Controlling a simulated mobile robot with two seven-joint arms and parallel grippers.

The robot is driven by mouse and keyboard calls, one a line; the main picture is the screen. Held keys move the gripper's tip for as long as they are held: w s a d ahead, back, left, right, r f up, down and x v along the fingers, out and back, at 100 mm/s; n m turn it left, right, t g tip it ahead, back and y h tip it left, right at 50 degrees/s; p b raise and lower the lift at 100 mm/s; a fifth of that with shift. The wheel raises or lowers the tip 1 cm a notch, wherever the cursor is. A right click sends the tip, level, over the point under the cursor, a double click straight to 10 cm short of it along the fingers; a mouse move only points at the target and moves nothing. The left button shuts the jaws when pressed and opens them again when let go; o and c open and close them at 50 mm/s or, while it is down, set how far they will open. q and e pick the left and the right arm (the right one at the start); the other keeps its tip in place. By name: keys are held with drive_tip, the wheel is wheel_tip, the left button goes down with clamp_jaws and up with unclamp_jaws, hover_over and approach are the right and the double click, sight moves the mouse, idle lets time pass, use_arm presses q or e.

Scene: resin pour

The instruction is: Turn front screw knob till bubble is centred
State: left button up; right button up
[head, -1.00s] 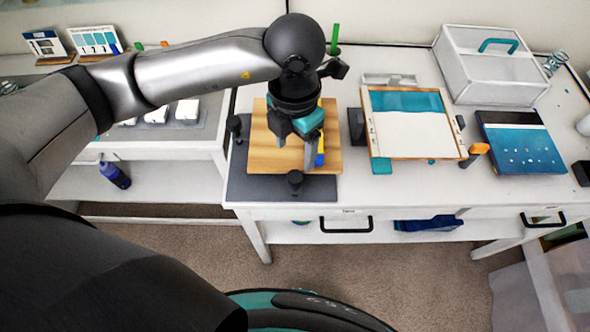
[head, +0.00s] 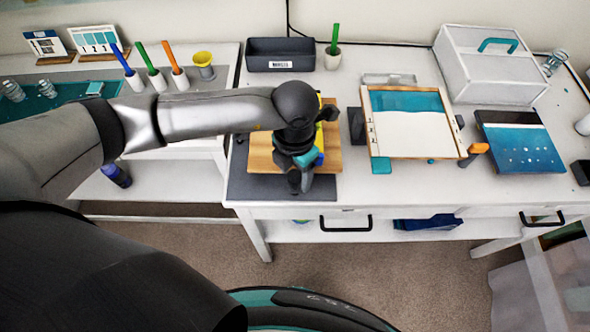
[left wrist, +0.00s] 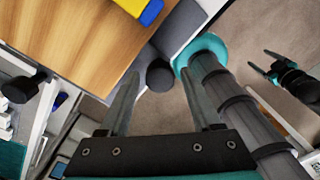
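The wooden board (head: 262,158) lies over a dark grey mat (head: 250,188) at the table's front left. A yellow and blue level (left wrist: 140,8) is on the board; its bubble cannot be made out. The front screw knob (left wrist: 160,76) is a black cylinder at the board's edge, mostly hidden in the head view. My left gripper (head: 298,183) points down over it. In the left wrist view its fingers (left wrist: 163,98) are apart, with the knob showing between and just beyond the tips; contact cannot be told. My right gripper (left wrist: 270,62) appears small over the floor, fingers apart.
Another black knob (left wrist: 22,88) is at another board edge. A framed screen (head: 410,135) stands right of the board, a dark tray (head: 282,55) and a green pen in a cup (head: 333,58) behind. The table's front edge is close to the mat.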

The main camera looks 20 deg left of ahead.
use_arm(q)
clamp_jaws()
idle(0.3)
drive_tip(key=m+b, duration=0.3)
drive_tip(key=m, duration=0.1)
drive_tip(key=shift+f+b, duration=0.15)
drive_tip(key=shift+b, duration=0.25)
drive_tip(key=m+b, duration=1)
drive_tip(key=b, duration=0.2)
drive_tip(key=shift+f+m, duration=0.15)
drive_tip(key=shift+m, duration=0.15)
drive_tip(key=shift+s+m+b, duration=0.15)
drive_tip(key=shift+m+b, duration=0.85)
drive_tip(key=shift+b, duration=0.1)
